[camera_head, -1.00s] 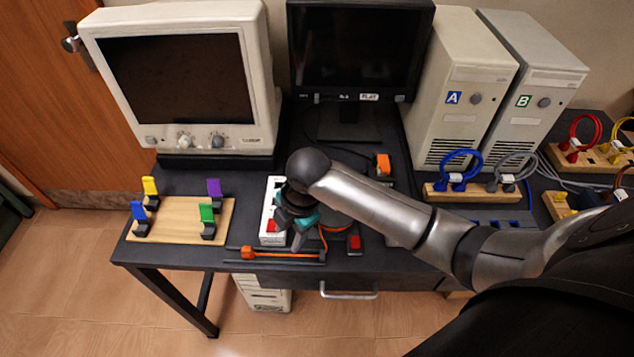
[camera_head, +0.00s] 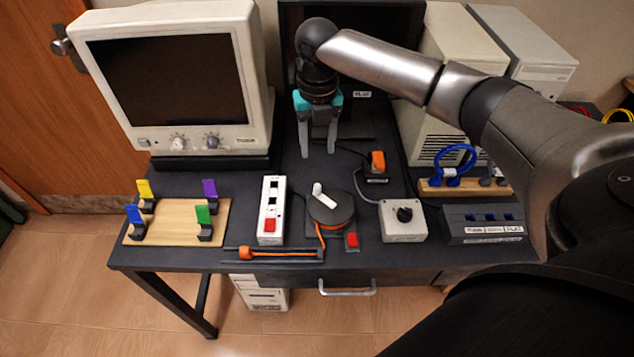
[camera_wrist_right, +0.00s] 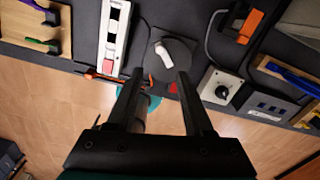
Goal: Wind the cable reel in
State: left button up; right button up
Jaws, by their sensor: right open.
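The cable reel (camera_head: 331,210) is a dark round drum with orange cable around it, near the front of the desk. A white crank handle (camera_head: 322,195) sits on its top. Orange cable (camera_head: 320,235) runs from the reel toward the front edge, to an orange end piece (camera_head: 247,252) in a dark track (camera_head: 285,254). My right gripper (camera_head: 318,152) is open and empty, behind and above the reel in the head view. The right wrist view shows the reel (camera_wrist_right: 178,62) and its white handle (camera_wrist_right: 162,52) beyond the open fingers. My left gripper is not in view.
A white power strip (camera_head: 271,208) lies left of the reel. A red button (camera_head: 352,240) and a grey knob box (camera_head: 403,222) stand to its right. An orange switch (camera_head: 377,162) lies behind. A monitor (camera_head: 175,80) and computer towers (camera_head: 450,70) line the back.

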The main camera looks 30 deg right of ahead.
aim_at(317, 186)
notch_tip(317, 186, down, 13)
jog(key=shift+r+b, duration=0.2)
jog(key=shift+b, duration=0.65)
grip_shut()
